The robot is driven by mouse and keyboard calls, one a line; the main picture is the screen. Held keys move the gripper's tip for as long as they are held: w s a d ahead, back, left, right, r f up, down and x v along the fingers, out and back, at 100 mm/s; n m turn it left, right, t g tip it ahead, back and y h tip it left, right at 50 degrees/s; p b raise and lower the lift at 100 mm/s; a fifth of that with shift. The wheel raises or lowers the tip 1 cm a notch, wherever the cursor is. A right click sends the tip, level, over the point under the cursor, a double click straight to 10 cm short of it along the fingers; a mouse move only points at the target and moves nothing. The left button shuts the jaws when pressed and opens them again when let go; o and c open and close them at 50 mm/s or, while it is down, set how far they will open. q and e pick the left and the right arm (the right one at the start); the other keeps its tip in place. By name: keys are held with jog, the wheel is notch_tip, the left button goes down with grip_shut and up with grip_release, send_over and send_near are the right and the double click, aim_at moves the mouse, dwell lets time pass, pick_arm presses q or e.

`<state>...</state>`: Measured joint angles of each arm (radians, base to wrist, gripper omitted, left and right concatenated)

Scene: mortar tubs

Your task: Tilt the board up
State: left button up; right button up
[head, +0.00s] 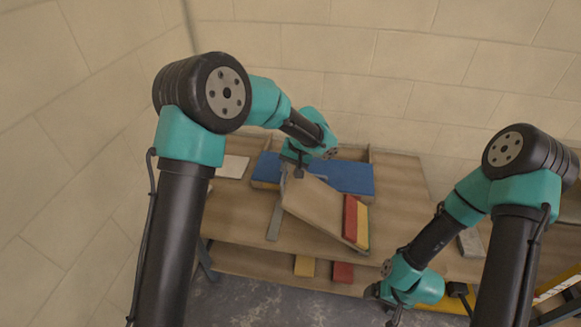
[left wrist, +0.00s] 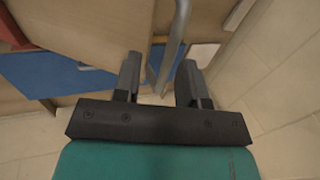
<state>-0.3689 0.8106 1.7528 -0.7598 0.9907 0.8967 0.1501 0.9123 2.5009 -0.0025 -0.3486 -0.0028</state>
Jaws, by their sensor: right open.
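The light brown board (head: 318,208) lies at an angle on the wooden bench in the head view, with its far left corner by my left gripper (head: 297,172). Whether it is flat or slightly tilted I cannot tell. In the left wrist view the board (left wrist: 95,30) fills the upper left. My left gripper (left wrist: 160,85) has its fingers apart; the board's edge and a grey metal bar (left wrist: 178,35) show near the gap. Contact is not clear. My right gripper (head: 392,300) is open, low in the head view, away from the board.
A blue slab (head: 345,178) lies behind the board. A red block (head: 350,215) and a yellow block (head: 362,228) are at its right end. A grey strip (head: 275,218) lies left of it. A grey block (head: 470,243) is at right. Walls stand behind and left.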

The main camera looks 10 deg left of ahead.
pick_arm(q)
jog(key=shift+r, duration=0.1)
jog(key=v, duration=1.7)
jog(key=shift+r, duration=0.1)
